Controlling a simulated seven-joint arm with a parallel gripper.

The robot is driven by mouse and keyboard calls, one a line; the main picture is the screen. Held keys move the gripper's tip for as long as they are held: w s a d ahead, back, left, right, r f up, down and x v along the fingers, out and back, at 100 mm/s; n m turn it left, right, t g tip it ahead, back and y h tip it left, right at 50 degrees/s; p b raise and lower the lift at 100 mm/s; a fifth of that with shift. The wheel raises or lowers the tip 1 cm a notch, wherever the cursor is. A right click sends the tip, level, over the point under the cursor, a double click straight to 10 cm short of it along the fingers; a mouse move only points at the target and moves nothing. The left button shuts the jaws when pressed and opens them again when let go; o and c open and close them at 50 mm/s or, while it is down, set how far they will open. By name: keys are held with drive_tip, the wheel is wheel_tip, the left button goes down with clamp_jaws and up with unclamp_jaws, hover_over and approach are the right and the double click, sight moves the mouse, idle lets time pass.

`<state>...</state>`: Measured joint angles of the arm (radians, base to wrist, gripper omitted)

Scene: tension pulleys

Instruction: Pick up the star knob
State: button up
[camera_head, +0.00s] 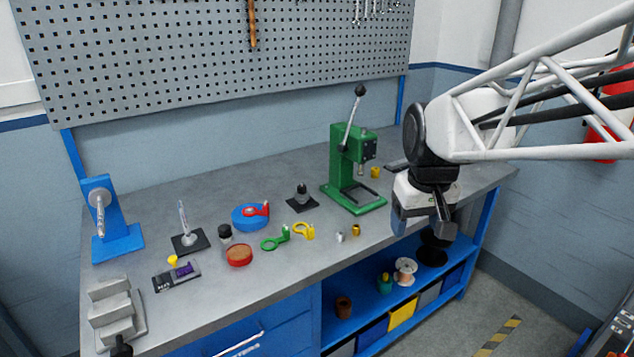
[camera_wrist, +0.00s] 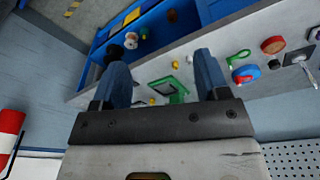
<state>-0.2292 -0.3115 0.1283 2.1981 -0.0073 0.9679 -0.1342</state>
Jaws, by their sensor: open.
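I cannot tell for certain which thing is the star knob. A small yellow knob-like piece (camera_head: 173,261) stands by a dark block with a purple part (camera_head: 184,270) at the bench's left. A dark knob-shaped piece (camera_head: 302,192) stands on a black square plate mid-bench. Another black knob shape (camera_head: 121,346) is cut by the bottom edge at lower left. My gripper (camera_head: 420,228) hangs at the bench's right front, far from these. In the wrist view my gripper (camera_wrist: 160,62) has its two blue fingers wide apart, with nothing between them.
A green press (camera_head: 352,170) stands at the bench's back right, left of my gripper. A blue dish (camera_head: 247,219), green and yellow ring-handled pieces, a red round tin (camera_head: 239,256) and a post on a plate (camera_head: 186,240) occupy the middle. A blue stand (camera_head: 117,240) is at left.

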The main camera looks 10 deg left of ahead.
drive_tip(key=w+a+f+n, duration=0.1)
drive_tip(key=w+a+n, duration=0.2)
drive_tip(key=w+a, duration=0.8)
drive_tip(key=n+g, duration=0.2)
drive_tip(key=n, duration=0.4)
hover_over(222, 226)
drive_tip(key=f, duration=1.5)
drive_tip(key=shift+d+f, duration=0.15)
drive_tip(key=shift+d, duration=0.2)
drive_tip(key=shift+a+f+n, duration=0.25)
drive_tip(key=shift+a+n, duration=0.05)
drive_tip(key=shift+a, duration=0.15)
drive_tip(key=shift+d+f, duration=0.1)
drive_tip(key=shift+f, duration=1.2)
